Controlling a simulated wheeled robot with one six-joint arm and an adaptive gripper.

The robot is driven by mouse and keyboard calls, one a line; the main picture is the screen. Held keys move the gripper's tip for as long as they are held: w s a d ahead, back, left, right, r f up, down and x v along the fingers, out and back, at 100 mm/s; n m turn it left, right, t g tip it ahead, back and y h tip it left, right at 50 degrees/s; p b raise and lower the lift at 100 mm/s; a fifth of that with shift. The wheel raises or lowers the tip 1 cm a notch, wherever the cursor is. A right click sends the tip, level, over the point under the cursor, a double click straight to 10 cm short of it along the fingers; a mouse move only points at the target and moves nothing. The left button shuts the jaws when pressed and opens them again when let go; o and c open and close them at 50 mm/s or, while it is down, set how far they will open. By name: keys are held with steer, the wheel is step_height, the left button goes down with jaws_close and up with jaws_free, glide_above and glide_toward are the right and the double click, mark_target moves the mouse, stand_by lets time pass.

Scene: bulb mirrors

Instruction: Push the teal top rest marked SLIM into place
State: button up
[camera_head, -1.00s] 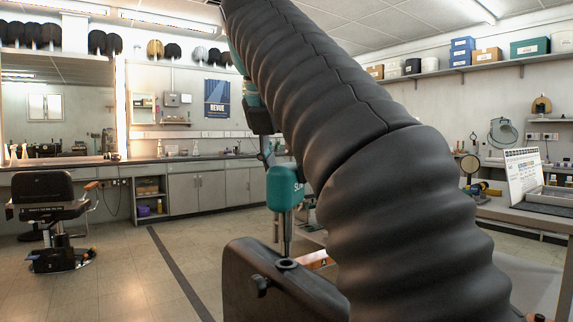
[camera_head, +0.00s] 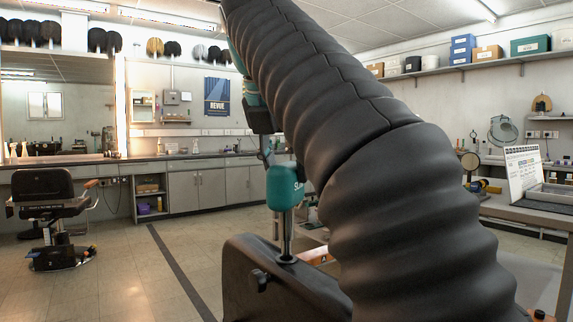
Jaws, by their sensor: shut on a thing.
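The teal top rest (camera_head: 283,186) is upright in the middle of the view, with white letters partly showing at its right edge. Its metal post (camera_head: 286,236) points down, and the lower end is at the socket in the top of the dark chair back (camera_head: 255,288). The post looks to be inside the socket; the depth is hidden. My gripper (camera_head: 268,152) is above the top rest, shut on it. My arm hides the gripper's right side and much of the chair back's right side.
A dark knob (camera_head: 260,279) sticks out of the chair back's side. A black salon chair (camera_head: 47,215) stands at the left. A bench (camera_head: 525,213) with a calendar stands at the right. The floor left of the chair back is clear.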

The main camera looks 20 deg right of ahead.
mark_target(281, 164)
steer(key=shift+f+b, duration=1.15)
steer(key=shift+f, duration=0.5)
steer(key=o, duration=1.7)
steer(key=shift+r, duration=0.15)
steer(key=shift+p+v, duration=2.9)
steer(key=shift+p, duration=0.3)
steer(key=shift+a, duration=0.1)
